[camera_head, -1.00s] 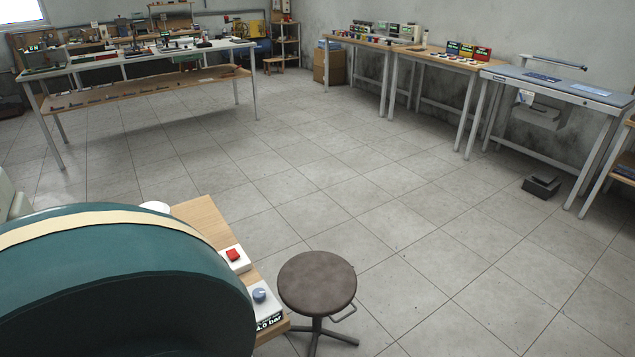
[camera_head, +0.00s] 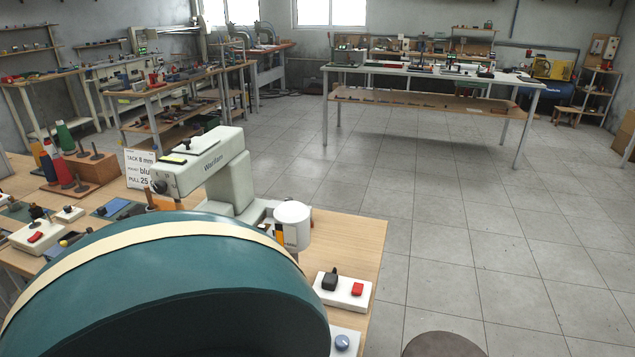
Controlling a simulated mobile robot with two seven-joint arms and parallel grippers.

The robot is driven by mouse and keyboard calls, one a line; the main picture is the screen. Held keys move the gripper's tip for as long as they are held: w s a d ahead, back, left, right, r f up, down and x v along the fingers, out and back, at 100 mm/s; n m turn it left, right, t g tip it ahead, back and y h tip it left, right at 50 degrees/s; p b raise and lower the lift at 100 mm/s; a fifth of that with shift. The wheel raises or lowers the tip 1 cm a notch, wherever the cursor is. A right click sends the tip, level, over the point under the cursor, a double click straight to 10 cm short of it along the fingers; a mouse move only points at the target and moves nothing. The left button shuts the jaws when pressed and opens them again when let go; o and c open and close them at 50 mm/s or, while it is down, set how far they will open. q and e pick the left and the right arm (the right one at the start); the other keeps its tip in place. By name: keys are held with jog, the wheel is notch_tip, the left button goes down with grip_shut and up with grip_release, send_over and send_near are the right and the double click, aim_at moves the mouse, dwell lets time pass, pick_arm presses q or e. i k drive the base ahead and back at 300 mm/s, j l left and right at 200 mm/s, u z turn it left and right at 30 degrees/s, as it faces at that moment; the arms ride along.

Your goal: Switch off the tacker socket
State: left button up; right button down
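Neither gripper is in view. A white socket block (camera_head: 343,290) with a black plug and a red switch sits at the right edge of the wooden bench (camera_head: 352,239). A second white block (camera_head: 35,238) with a red switch is at the far left of the bench, with a dark plug-like part beside the switch. I see no readable name on either block, so I cannot tell which is the tacker's. The switch positions are too small to read. A pale machine (camera_head: 212,172) with an overhanging arm and a white cylinder (camera_head: 292,225) stand between them.
A stool (camera_head: 441,345) stands right of the bench, close to its corner. A white sign (camera_head: 140,168) and thread cones (camera_head: 65,138) are at the left. The lower left is blocked from view. Open tiled floor lies to the right, before a long table (camera_head: 440,98).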

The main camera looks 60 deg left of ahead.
aim_at(357, 288)
jog(key=i+u, duration=0.1)
jog(key=u, duration=0.3)
jog(key=l+u, duration=0.15)
jog(key=u, duration=0.3)
jog(key=i+l+u, duration=0.15)
jog(key=u, duration=0.25)
jog(key=l+u, duration=0.1)
jog(key=u, duration=0.3)
jog(key=i+l+u, duration=0.15)
jog(key=u, duration=0.35)
jog(key=l+u, duration=0.5)
jog(key=i+l+u, duration=0.1)
jog(key=u, duration=0.4)
jog(key=l, duration=0.1)
